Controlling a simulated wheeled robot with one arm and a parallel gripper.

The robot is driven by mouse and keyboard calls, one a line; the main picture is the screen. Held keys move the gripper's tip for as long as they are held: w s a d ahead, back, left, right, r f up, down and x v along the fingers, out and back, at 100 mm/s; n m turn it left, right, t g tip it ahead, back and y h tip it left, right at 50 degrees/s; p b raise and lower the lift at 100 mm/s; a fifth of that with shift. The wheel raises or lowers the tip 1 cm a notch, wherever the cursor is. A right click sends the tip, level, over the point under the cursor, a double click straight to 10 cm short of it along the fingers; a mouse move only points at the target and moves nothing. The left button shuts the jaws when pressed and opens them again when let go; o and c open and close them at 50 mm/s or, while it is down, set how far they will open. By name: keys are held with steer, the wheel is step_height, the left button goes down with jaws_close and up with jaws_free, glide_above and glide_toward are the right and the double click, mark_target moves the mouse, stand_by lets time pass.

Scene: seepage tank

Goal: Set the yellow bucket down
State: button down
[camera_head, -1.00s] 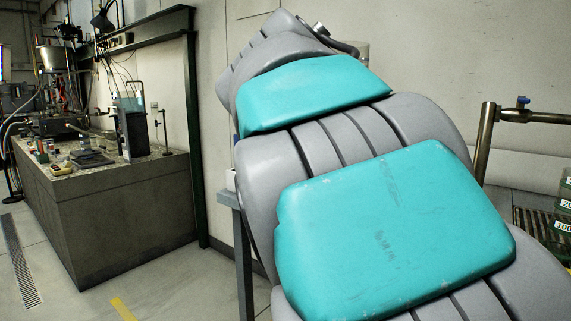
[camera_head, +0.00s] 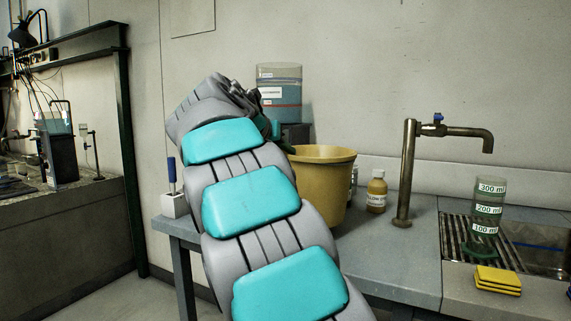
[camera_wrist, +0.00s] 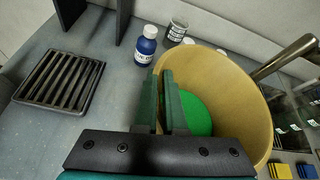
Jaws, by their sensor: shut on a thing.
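The yellow bucket (camera_head: 325,180) is upright at the grey bench, behind my arm in the head view. I cannot tell whether its base touches the bench top. In the wrist view the bucket (camera_wrist: 246,85) fills the right side, with bright green (camera_wrist: 200,112) visible inside it. My gripper (camera_wrist: 168,88) is shut on the bucket's near left wall, one finger inside and one outside. In the head view my gripper (camera_head: 284,146) is partly hidden at the bucket's left rim.
A layered tank (camera_head: 279,92) stands behind. A blue bottle (camera_wrist: 145,46) and black grate (camera_wrist: 60,82) are left of the bucket.

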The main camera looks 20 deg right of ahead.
steer(key=shift+f+b, duration=0.3)
steer(key=shift+f, duration=1.35)
steer(key=c, duration=1)
jaws_free()
steer(key=shift+f, duration=0.1)
steer(key=v, duration=1.2)
